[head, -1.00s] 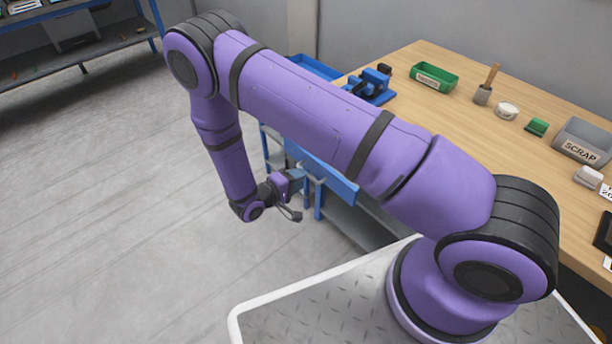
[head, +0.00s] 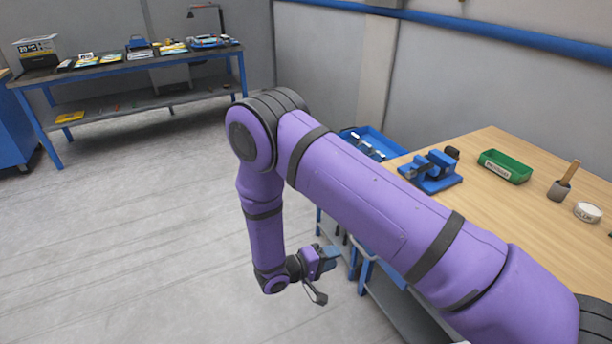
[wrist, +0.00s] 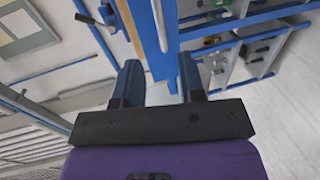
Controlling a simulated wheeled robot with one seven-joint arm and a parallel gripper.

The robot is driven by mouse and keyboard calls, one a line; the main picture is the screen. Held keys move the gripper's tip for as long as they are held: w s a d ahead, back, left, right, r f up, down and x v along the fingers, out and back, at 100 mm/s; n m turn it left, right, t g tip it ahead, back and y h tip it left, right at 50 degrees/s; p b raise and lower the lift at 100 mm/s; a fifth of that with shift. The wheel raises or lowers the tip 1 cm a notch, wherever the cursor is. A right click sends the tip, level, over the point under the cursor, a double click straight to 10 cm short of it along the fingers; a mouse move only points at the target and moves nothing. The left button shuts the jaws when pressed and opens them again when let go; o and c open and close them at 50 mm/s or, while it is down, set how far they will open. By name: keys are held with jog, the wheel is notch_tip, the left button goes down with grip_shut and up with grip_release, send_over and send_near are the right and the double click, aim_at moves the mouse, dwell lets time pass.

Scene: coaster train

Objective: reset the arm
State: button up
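My purple arm reaches across the head view, bent at the elbow, with its forearm hanging down beside the near workbench (head: 520,215). My gripper (head: 326,276) hangs low at the left side of that bench, below the top. In the wrist view my gripper (wrist: 160,85) shows two blue-grey fingers standing apart with nothing between them. The blue bench frame (wrist: 150,35) lies beyond the fingertips; whether anything touches it I cannot tell.
On the near bench are a blue vise (head: 430,172), a green labelled tray (head: 504,166), a pot with a wooden handle (head: 561,187) and a white labelled roll (head: 588,212). A blue bin (head: 372,144) adjoins its far edge. A second bench (head: 130,65) stands far left. The floor between is open.

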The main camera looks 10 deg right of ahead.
jog(key=s+d+r+m+g+y, duration=0.1)
jog(key=d+r+g+y, duration=0.15)
jog(key=r, duration=0.85)
jog(key=s+d+r+m+g+y, duration=0.15)
jog(key=d+r, duration=0.25)
jog(key=r, duration=0.6)
jog(key=d+r+m+g+y, duration=0.2)
jog(key=d+r+g+y, duration=0.15)
jog(key=r, duration=0.75)
jog(key=s+d+r+t+y, duration=0.3)
jog(key=s+r, duration=0.6)
jog(key=s, duration=0.1)
jog(key=s+d+r+t+y, duration=0.3)
jog(key=s+r+t+y, duration=0.1)
jog(key=s+r, duration=0.4)
jog(key=shift+s+r, duration=0.35)
jog(key=shift+s, duration=0.9)
